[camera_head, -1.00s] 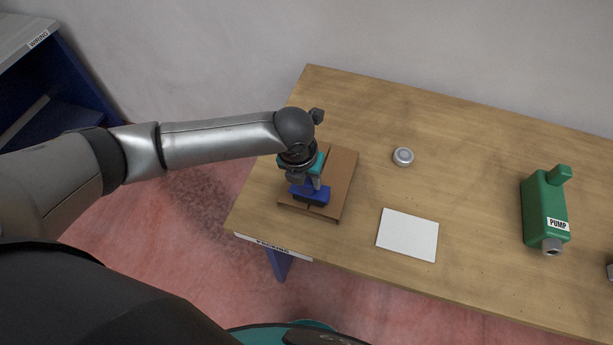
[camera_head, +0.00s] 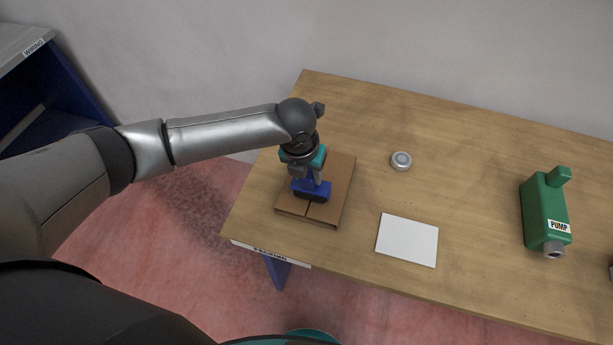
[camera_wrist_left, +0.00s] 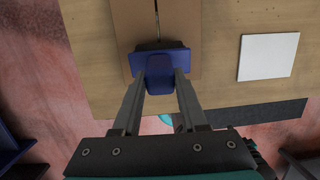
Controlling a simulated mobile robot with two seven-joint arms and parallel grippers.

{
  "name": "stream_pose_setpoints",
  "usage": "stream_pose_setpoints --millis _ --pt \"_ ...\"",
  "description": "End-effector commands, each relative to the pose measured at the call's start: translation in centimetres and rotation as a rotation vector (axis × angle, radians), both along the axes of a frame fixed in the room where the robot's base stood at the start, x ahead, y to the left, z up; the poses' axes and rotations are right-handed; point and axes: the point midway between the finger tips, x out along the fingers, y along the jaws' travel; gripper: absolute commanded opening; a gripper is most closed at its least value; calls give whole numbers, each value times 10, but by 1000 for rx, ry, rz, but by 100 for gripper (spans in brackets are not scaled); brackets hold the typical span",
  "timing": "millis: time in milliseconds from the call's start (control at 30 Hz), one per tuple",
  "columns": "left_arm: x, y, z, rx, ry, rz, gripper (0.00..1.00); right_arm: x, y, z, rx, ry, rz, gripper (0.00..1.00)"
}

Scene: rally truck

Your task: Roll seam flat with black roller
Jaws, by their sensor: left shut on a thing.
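My left gripper (camera_head: 308,178) is shut on a blue tool with a dark underside, the roller (camera_head: 311,189). The gripper points down, and the roller is over the front part of a flat brown cardboard piece (camera_head: 340,182). A thin dark seam (camera_head: 309,209) runs along the cardboard and shows in front of the roller. In the left wrist view the blue roller (camera_wrist_left: 160,68) sits between the two fingertips, across the line of the seam (camera_wrist_left: 156,18). The roller's underside is hidden there, and I cannot tell whether it touches the cardboard. My right gripper is not in view.
The cardboard lies near the left end of a wooden table (camera_head: 460,150). A white sheet (camera_head: 408,240), a small grey round thing (camera_head: 401,161) and a green pump (camera_head: 545,211) lie to the right. Bare tabletop separates them. A blue shelf (camera_head: 55,100) stands at far left.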

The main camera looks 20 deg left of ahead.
Motion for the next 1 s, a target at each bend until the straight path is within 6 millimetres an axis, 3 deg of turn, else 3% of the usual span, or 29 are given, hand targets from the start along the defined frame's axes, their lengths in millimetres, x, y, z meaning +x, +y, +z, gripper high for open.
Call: stream_pose_setpoints --millis 533,1000 --pt "28 -2 -2 -1 -4 0 0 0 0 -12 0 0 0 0" --pt "33 -2 -2 -1 -3 1 0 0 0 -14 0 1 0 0"
